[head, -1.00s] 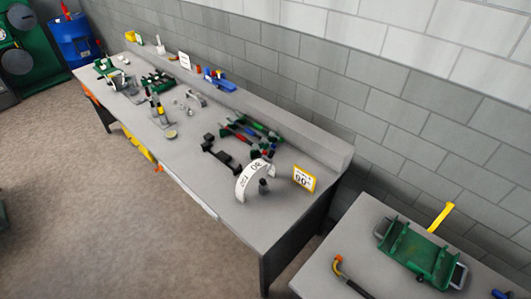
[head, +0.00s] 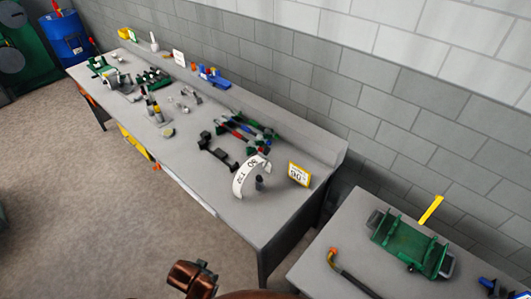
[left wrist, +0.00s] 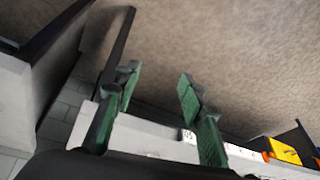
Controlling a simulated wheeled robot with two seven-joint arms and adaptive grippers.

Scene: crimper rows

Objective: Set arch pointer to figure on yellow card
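A white arch (head: 241,182) with dark figures stands near the right end of the long grey bench. A short dark post (head: 260,183) stands at its opening. The pointer and its setting are too small to make out. A yellow-edged card (head: 299,174) stands upright just right of the arch; its figure looks like 90. In the left wrist view my left gripper (left wrist: 157,80) has its green fingers spread apart with nothing between them, above the floor and bench edge. My right gripper is in no view.
The long bench (head: 200,192) carries black, red and green tools left of the arch. A second table (head: 318,270) at the right holds a green tray (head: 410,250) and a dark bent tool with an orange tip (head: 350,275). A wall runs behind.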

